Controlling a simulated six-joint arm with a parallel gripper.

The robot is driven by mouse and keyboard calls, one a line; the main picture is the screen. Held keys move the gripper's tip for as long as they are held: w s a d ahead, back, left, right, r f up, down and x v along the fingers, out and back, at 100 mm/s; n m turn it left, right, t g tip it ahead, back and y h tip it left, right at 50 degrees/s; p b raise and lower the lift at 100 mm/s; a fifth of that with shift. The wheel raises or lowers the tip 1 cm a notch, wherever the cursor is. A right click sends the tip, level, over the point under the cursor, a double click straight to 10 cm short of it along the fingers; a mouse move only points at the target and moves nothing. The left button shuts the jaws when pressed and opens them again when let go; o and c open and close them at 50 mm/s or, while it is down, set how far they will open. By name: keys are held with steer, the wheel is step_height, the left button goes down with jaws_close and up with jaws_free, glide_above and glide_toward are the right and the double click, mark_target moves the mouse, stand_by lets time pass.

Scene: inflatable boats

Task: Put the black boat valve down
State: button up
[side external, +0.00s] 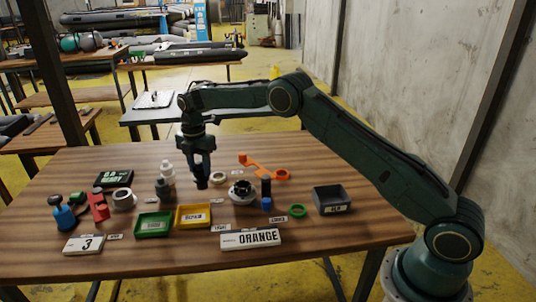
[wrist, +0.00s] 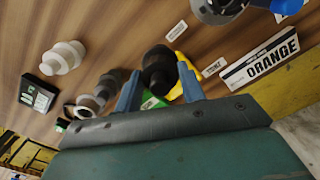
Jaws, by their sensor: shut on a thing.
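The black boat valve (wrist: 158,68) is gripped between the two blue fingers of my gripper (wrist: 160,88) in the wrist view. In the side view my gripper (side external: 201,172) points down over the middle of the wooden table, with the dark valve (side external: 201,183) at its tips. The valve appears to be above the tabletop, behind the yellow tray (side external: 194,216); the exact gap is hard to tell. The green tray (side external: 153,225) stands left of the yellow one, and a dark grey tray (side external: 331,200) stands at the right.
A white bottle-like fitting (side external: 167,173) and grey fitting (side external: 163,188) stand left of my gripper. A grey-white ring part (side external: 243,191), orange part (side external: 265,168) and green ring (side external: 297,211) lie right. The ORANGE sign (side external: 251,239) is at the front.

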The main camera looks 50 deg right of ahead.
mark_target(202, 180)
steer(key=shift+f, duration=2.85)
steer(key=shift+f, duration=0.1)
steer(key=o, duration=1.3)
step_height(202, 180, up, 12)
steer(key=shift+f, duration=0.25)
steer(key=shift+r, duration=0.4)
